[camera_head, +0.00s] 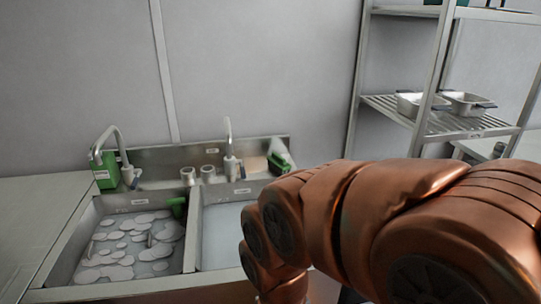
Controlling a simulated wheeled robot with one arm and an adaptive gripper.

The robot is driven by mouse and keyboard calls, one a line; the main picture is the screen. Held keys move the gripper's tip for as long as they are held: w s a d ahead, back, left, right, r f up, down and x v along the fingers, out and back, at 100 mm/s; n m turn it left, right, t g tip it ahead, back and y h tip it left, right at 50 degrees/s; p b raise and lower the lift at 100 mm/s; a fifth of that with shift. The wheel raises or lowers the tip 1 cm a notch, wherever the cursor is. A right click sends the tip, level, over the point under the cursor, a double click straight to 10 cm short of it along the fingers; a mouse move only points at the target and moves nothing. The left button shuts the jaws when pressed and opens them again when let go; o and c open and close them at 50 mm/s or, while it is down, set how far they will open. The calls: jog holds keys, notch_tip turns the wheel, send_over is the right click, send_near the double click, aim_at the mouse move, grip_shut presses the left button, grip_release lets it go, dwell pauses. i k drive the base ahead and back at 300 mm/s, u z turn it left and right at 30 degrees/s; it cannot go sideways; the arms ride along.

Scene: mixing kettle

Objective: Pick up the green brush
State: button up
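A small green object (177,206), which may be the green brush, stands at the back right corner of the left sink basin (72,244), by the divider. Its lower part is hard to make out. A second green item with a white part (280,158) leans at the back right of the sink, partly close behind my arm; I cannot tell exactly what it is. My arm crosses the right foreground and bends down in front of the right basin (214,232). My gripper is not visible, below the frame or hidden by the arm.
The left basin holds water with foam patches and grey sticks. A shelf rack (437,120) with metal pans stands right. The left counter (35,215) is clear.

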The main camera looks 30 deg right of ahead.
aim_at(277, 163)
jog(key=z, duration=1.8)
jog(key=i, duration=0.5)
jog(key=u, duration=2.45)
